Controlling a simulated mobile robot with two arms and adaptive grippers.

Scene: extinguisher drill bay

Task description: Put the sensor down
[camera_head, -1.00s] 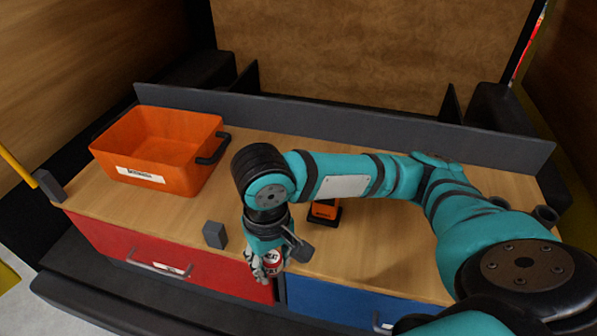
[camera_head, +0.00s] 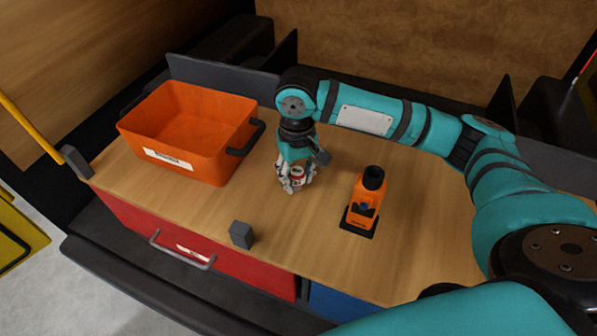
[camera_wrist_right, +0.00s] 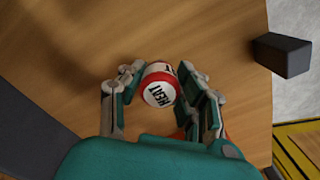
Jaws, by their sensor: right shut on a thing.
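The sensor (camera_head: 298,174) is a small round red and white piece. In the right wrist view the sensor (camera_wrist_right: 158,92) shows the word HEAT on its white face. My right gripper (camera_head: 297,181) points down and is shut on it, with fingers on both sides in the wrist view (camera_wrist_right: 160,84). The sensor is low over the wooden worktop (camera_head: 200,215), between the orange bin and the orange stand. I cannot tell whether it touches the wood. My left gripper is not in view.
An orange bin (camera_head: 215,165) with a dark handle stands at the back left. An orange stand (camera_head: 361,207) with a black base and dark cup top is to the right. A small grey block (camera_head: 241,234) sits near the front edge, above a red drawer (camera_head: 140,222). Worktop around the gripper is clear.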

